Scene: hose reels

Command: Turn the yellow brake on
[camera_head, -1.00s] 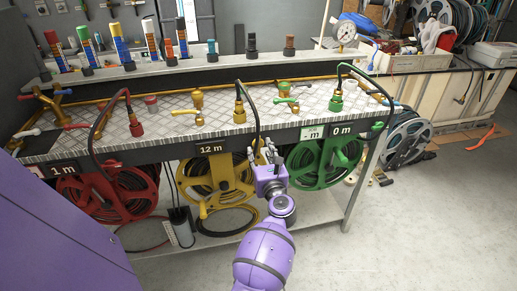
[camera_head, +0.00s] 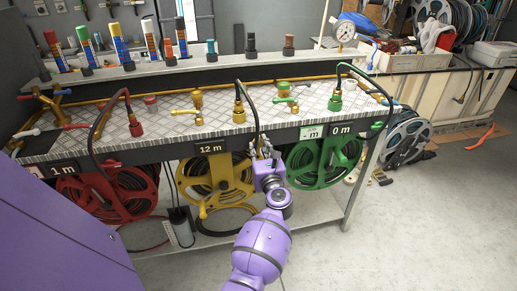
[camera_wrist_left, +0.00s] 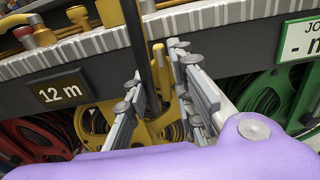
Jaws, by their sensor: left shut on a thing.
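The yellow hose reel (camera_head: 196,181) hangs under the bench below the "12 m" display (camera_head: 210,148); it also shows in the left wrist view (camera_wrist_left: 92,118). The yellow brake (camera_wrist_left: 159,58) is a short upright lever at the reel's right side, seen between the fingers in the left wrist view. My left gripper (camera_head: 264,149) is at the bench's front edge, between the yellow and green reels. Its fingers (camera_wrist_left: 162,92) stand on both sides of the brake and are shut on it. The exact contact is partly hidden. My right gripper is not in view.
A black hose (camera_wrist_left: 138,40) hangs over the bench edge close beside the fingers. The red reel (camera_head: 119,192) is left and the green reel (camera_head: 322,163) is right. A lower shelf (camera_head: 306,213) lies below. The floor (camera_head: 440,225) at right is mostly clear.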

